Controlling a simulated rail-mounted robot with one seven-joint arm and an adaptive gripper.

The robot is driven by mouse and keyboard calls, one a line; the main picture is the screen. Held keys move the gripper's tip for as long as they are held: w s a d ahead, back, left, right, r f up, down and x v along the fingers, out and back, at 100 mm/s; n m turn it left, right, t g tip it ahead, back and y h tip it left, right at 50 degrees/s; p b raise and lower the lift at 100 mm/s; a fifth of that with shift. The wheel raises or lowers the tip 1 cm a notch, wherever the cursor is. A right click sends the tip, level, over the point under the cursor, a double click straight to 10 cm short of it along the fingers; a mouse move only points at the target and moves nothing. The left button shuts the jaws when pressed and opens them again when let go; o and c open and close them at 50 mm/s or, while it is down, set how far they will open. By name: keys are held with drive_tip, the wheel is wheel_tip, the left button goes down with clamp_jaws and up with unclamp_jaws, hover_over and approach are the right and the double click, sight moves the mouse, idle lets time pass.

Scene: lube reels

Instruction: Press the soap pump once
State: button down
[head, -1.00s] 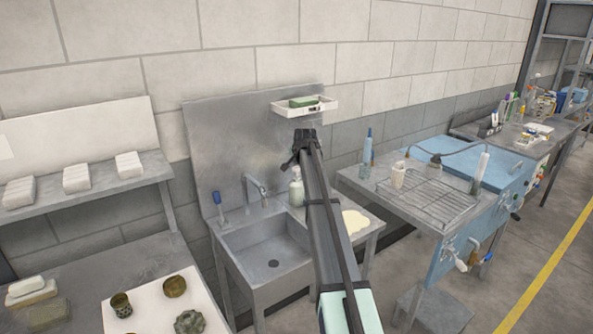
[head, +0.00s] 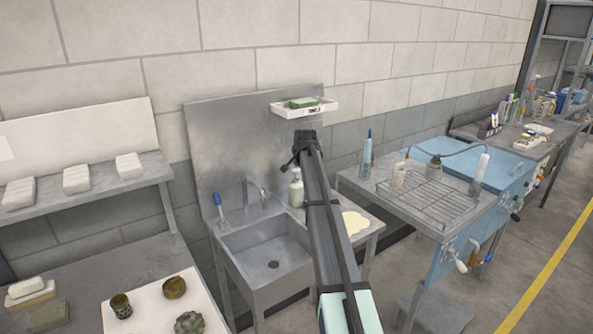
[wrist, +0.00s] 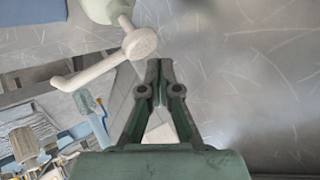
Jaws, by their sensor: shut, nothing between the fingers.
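The soap pump (head: 296,192) is a pale bottle standing upright on the ledge at the right of the sink, beside the faucet. In the wrist view its white pump head (wrist: 140,43) with a long curved spout shows upper left of the fingertips, and part of the pale green bottle (wrist: 106,9) shows above it. My gripper (head: 299,163) is just above the pump in the head view. In the wrist view my gripper (wrist: 160,68) is shut and empty, with its fingertips close beside the pump head. I cannot tell if they touch.
The steel sink (head: 235,243) has a faucet (head: 254,187) and a blue-handled brush (head: 219,204). A wall soap dish (head: 326,107) with a green bar is behind my gripper.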

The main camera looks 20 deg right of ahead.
drive_tip(key=shift+f, duration=0.15)
drive_tip(key=shift+f, duration=0.3)
drive_tip(key=shift+f+b, duration=0.6)
drive_tip(key=shift+f, duration=0.4)
idle(1.3)
drive_tip(key=shift+r, duration=0.1)
idle(0.3)
drive_tip(key=shift+r+p, duration=0.5)
drive_tip(key=shift+r, duration=0.8)
drive_tip(key=shift+r, duration=0.15)
drive_tip(key=shift+r+p, duration=0.9)
drive_tip(key=shift+r, duration=1.5)
